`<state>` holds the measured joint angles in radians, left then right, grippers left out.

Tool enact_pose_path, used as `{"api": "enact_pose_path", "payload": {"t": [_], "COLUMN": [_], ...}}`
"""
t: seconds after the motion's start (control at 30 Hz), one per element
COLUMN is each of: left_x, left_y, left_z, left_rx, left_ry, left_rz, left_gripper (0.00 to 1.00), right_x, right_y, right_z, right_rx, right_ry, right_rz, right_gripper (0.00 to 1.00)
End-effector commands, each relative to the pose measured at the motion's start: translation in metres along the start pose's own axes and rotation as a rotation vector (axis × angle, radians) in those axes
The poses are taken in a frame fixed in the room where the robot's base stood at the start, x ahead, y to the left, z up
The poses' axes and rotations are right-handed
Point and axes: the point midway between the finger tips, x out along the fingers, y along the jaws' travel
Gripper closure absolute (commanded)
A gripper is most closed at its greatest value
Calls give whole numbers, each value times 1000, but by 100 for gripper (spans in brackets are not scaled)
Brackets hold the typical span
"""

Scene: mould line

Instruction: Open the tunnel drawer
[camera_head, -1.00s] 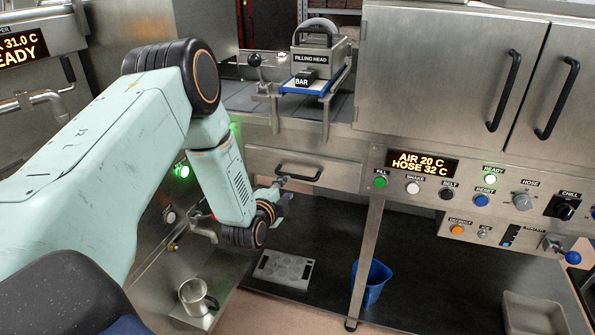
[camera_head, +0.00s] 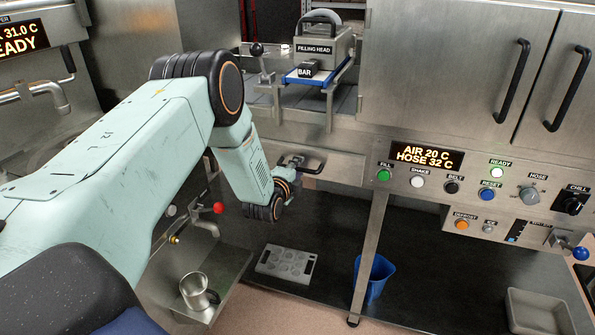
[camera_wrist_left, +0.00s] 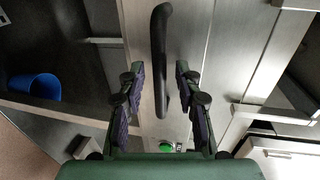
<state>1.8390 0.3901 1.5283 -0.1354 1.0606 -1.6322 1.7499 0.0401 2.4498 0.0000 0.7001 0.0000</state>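The tunnel drawer (camera_head: 338,171) is a plain metal front under the filling head, and it looks shut. Its black bar handle (camera_head: 318,169) is partly hidden behind my left gripper (camera_head: 292,174). In the left wrist view the handle (camera_wrist_left: 158,45) runs up between the two spread fingers of my left gripper (camera_wrist_left: 160,80). The fingers are open, one on each side of the bar, with a visible gap to it. My right gripper is not in view.
The filling head (camera_head: 318,42) stands above the drawer. A button panel (camera_head: 452,182) is to the right. Below are a perforated grey tray (camera_head: 286,262), a blue bucket (camera_head: 374,280) and a metal jug (camera_head: 195,292). A red-knobbed valve (camera_head: 218,208) is left of my gripper.

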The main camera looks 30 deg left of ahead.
Motion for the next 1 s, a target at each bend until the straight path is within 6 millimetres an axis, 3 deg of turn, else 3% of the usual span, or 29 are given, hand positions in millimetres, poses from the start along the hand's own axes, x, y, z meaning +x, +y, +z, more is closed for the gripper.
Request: {"api": "enact_pose_path", "payload": {"t": [0.4,0.8,1.0], "left_x": [8,8,8], "left_y": [-1,-1,-1], "left_z": [1,1,1], "left_rx": [-2,-2,-2], "left_ry": [-1,-1,-2], "left_rz": [0,-1,-1], "left_gripper": [66,99,100], "right_x": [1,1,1], "right_y": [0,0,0], "right_z": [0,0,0], "right_rx": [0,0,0], "right_ry": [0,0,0], "right_rz": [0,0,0], "right_gripper": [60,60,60]}}
